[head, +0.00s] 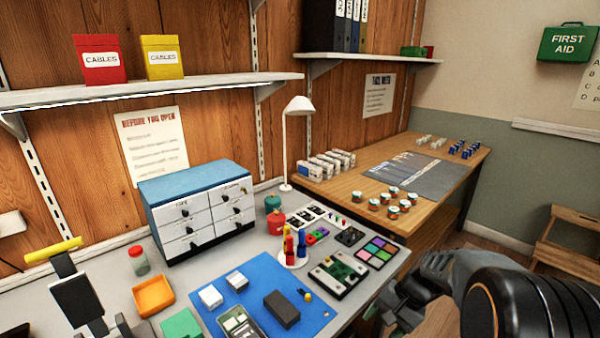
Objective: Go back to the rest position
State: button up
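My arm comes in at the lower right, with its dark round joint nearest the camera. My gripper (396,305) is at its end, low and just off the right front edge of the grey bench (345,312). Its fingers are dark and partly hidden, so I cannot tell whether it is open or shut. I see nothing clearly held in it. On the blue mat (252,297) lie a dark block (282,309), two small white boxes (211,296) and an open tray (241,322) with small items.
A white lamp (290,140) and drawer cabinet (198,212) stand behind. A wooden table (440,160) with several tins is at right; a wooden step stool (568,245) stands beyond.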

jog(key=s+a+r+n+t+h+p, duration=0.1)
jog(key=s+r+n+t+h+p, duration=0.1)
jog(key=r, duration=0.8)
jog(key=s+a+r+n+t+h+p, duration=0.2)
jog(key=s+r+n+h+p, duration=0.1)
jog(key=s+r+n+p, duration=0.2)
notch_tip(320, 180, up, 6)
jog(key=s+p, duration=0.2)
jog(key=p, duration=0.2)
jog(key=shift+r+h, duration=0.15)
jog(key=shift+h, duration=0.15)
jog(key=shift+c, duration=0.2)
